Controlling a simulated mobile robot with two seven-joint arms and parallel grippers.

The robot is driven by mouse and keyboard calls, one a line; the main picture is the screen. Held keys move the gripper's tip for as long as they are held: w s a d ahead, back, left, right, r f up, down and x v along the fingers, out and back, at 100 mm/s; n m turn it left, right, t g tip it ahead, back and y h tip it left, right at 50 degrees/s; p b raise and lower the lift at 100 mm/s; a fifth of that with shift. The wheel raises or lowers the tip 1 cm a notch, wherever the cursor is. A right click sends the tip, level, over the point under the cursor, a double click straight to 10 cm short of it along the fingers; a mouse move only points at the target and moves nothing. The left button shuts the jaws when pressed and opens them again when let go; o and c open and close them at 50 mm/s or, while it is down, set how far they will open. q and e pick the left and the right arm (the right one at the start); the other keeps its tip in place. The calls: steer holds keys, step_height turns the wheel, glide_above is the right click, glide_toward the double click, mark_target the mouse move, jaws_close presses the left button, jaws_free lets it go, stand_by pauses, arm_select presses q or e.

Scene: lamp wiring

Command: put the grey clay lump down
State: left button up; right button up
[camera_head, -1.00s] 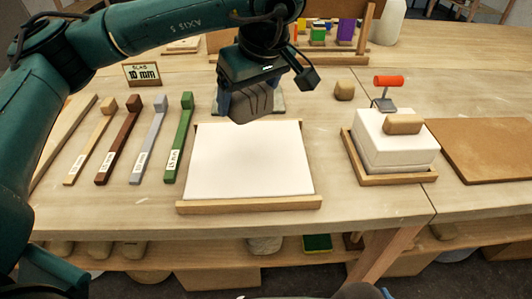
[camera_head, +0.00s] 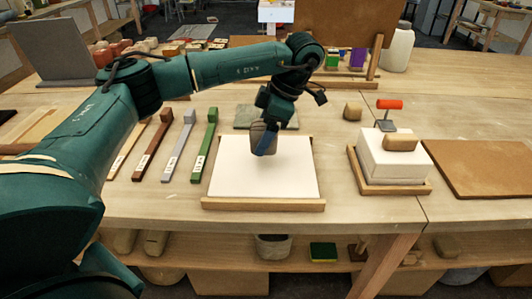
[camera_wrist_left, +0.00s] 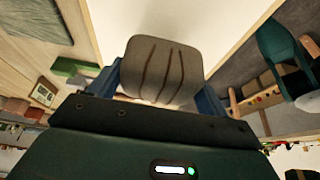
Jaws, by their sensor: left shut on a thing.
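The grey clay lump (camera_head: 259,137) is rounded, with dark grooves on its face. My left gripper (camera_head: 265,146) is shut on it. In the left wrist view the lump (camera_wrist_left: 160,72) sits between the two blue fingers, and white surface shows beyond it. In the head view the lump appears over the back part of a white, wood-edged board (camera_head: 262,182). It seems held above the board; the exact gap is hard to tell. My right gripper is in neither view.
Several coloured sticks, such as the green one (camera_head: 203,147), lie left of the board. A white block in a wooden tray (camera_head: 395,188), a small tan lump (camera_head: 352,111) and a brown board (camera_head: 480,168) are to the right. A grey-green slab (camera_head: 285,121) lies behind.

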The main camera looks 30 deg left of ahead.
arm_select(q)
steer(key=shift+f, duration=0.6)
step_height(320, 180, down, 3)
steer(key=shift+f, duration=0.15)
steer(key=shift+f, duration=0.1)
steer(key=o, duration=1.5)
steer(key=shift+f, duration=0.1)
